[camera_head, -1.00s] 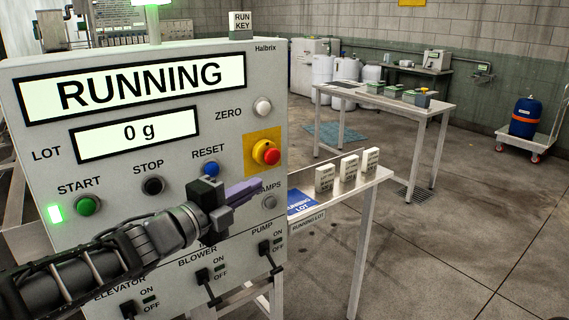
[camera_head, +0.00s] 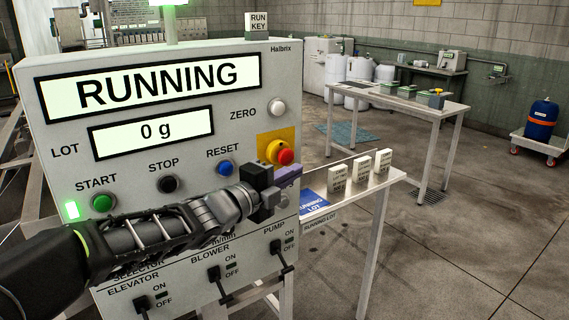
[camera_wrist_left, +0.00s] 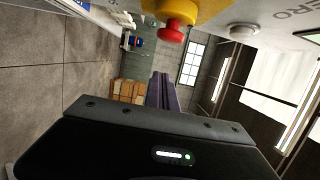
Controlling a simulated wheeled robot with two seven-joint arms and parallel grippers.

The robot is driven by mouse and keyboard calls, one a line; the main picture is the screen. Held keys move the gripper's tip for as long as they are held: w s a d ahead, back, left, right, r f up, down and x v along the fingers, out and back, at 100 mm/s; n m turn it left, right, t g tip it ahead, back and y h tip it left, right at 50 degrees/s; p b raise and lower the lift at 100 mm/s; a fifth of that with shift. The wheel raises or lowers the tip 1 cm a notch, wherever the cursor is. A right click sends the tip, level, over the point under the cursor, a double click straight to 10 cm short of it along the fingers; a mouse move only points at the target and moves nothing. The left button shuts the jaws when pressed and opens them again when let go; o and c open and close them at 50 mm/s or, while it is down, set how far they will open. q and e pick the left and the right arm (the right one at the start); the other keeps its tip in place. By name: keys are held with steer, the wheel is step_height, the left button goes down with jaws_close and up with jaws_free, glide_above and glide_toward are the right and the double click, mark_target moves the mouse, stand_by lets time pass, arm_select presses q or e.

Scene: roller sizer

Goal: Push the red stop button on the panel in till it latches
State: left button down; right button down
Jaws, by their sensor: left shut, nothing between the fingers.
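The grey panel (camera_head: 60,150) reads RUNNING and 0 g, and its green lamp beside START is lit. The red stop button (camera_head: 285,157) stands out from a yellow collar on a yellow plate (camera_head: 268,140) at the panel's right side. It also shows at the top of the left wrist view (camera_wrist_left: 172,31). My left gripper (camera_head: 288,174) is shut and empty, its purple fingers just below the red button in the head view. In the left wrist view the shut fingers (camera_wrist_left: 162,90) point away below the button, with a visible gap. My right gripper is not in view.
A black STOP button (camera_head: 168,184), blue RESET button (camera_head: 225,168) and white ZERO knob (camera_head: 277,107) are on the same panel. Switches sit low on it. A small table (camera_head: 385,182) with several white blocks stands right of the panel.

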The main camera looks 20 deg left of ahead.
mark_target(287, 165)
arm_select(q)
steer(key=w+a+p, duration=0.1)
steer(key=w+a, duration=0.1)
steer(key=w, duration=0.1)
steer(key=shift+r+p, duration=0.15)
steer(key=shift+p, duration=0.25)
steer(key=shift+w+a, duration=0.3)
steer(key=shift+w, duration=0.05)
